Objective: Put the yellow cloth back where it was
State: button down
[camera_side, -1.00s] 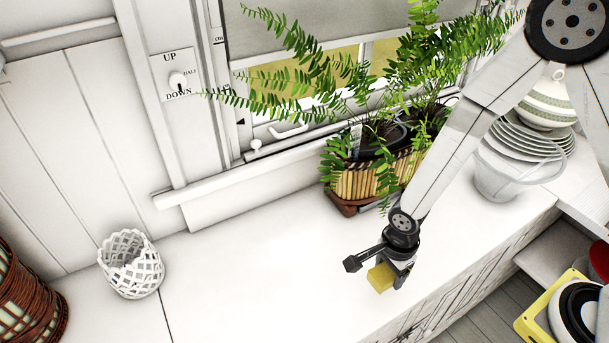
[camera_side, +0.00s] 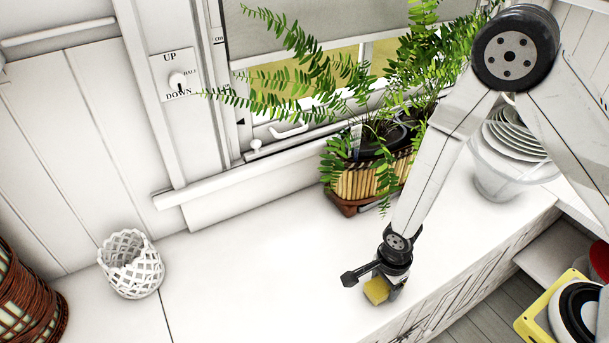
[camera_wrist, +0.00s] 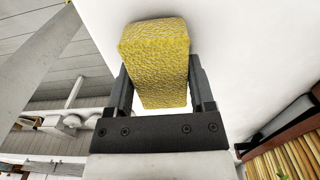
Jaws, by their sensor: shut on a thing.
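The yellow cloth (camera_side: 376,291) is a small, thick yellow block with a rough texture. It is between the fingers of my gripper (camera_side: 381,288), which is shut on it, low over the white counter near its front edge. In the wrist view the cloth (camera_wrist: 158,62) sits between the two dark fingers of my gripper (camera_wrist: 160,85) and sticks out past their tips. I cannot tell whether the cloth touches the counter.
A fern in a bamboo planter (camera_side: 367,181) stands behind my gripper. A clear bucket (camera_side: 497,178) and stacked plates (camera_side: 517,135) are at the right. A white lattice basket (camera_side: 131,266) and a wicker basket (camera_side: 25,295) are at the left. The middle of the counter (camera_side: 260,260) is clear.

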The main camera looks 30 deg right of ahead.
jog(key=shift+f, duration=0.2)
grip_release()
dwell(0.3)
notch_tip(320, 180, up, 12)
jog(key=shift+r, duration=0.15)
dwell(0.9)
jog(key=shift+d, duration=0.1)
dwell(0.6)
